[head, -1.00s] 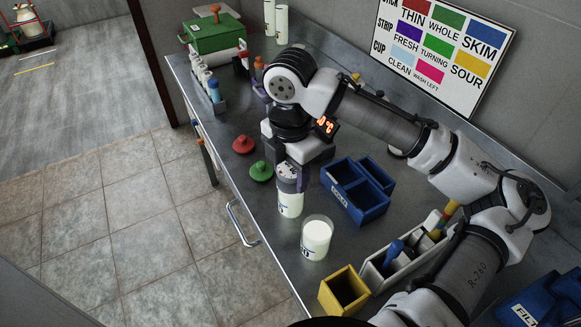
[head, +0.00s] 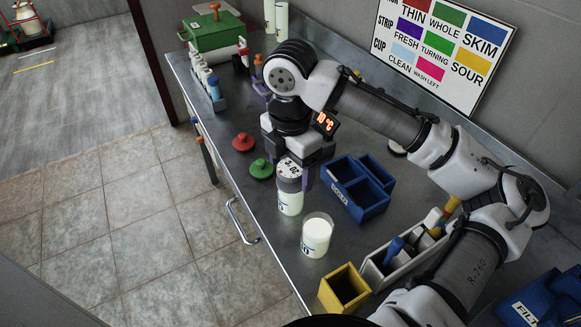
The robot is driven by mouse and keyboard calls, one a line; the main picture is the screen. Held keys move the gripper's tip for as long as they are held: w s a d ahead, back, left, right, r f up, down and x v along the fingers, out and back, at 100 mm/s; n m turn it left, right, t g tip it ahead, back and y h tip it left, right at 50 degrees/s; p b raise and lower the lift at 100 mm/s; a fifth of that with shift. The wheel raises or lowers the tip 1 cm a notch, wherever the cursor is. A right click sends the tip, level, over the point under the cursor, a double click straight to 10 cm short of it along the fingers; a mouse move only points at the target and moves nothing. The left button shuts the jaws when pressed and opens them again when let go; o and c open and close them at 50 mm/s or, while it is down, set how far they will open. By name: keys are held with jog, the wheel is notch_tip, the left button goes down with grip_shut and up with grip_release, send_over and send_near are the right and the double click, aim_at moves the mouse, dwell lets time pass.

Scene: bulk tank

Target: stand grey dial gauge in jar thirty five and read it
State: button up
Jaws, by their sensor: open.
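The grey dial gauge (head: 289,170) stands upright in the mouth of a milk-filled glass jar (head: 290,204), its round white dial facing up. Small marks show on the dial, but its reading is too small to make out. The jar's label is partly seen and appears to end in 5. My gripper (head: 298,181) is open, pointing down, with its fingers low around the gauge. Whether a finger touches the gauge cannot be told. A second milk-filled jar (head: 317,236) stands nearer, its label ending in 0.
Red (head: 243,142) and green (head: 261,169) lids lie left of the jar. A blue divided bin (head: 349,203) stands close on the right. A yellow box (head: 343,288) and a grey tool caddy (head: 381,277) are nearer. The bench's front edge is close on the left.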

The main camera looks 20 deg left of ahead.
notch_tip(320, 180, up, 13)
jog(key=shift+b, duration=0.4)
jog(key=shift+f, duration=0.1)
